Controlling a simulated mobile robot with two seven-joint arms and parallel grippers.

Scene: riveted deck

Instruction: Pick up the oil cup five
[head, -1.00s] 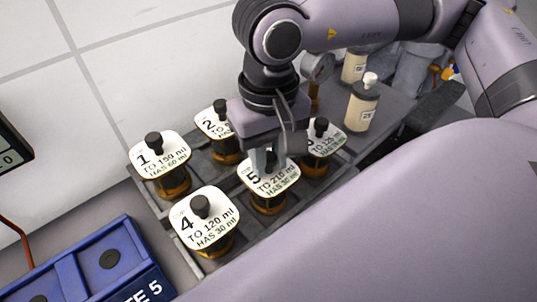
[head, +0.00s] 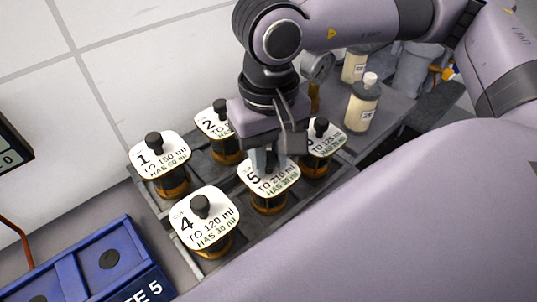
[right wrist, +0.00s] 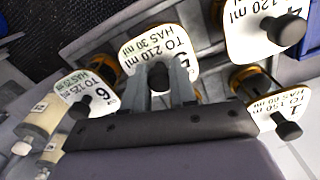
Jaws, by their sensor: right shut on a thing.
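In the right wrist view the two fingers (right wrist: 165,82) close around the dark knob of cup five (right wrist: 160,45). The lower body of the cup is partly hidden by its plate. My left gripper is not in view.
Cups one (head: 160,160), two (head: 222,130), four (head: 205,222) and six (head: 325,140) stand close around cup five in the grey rack (head: 160,212). Cream bottles (head: 361,108) stand behind at right. A blue tray (head: 75,265) lies front left.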

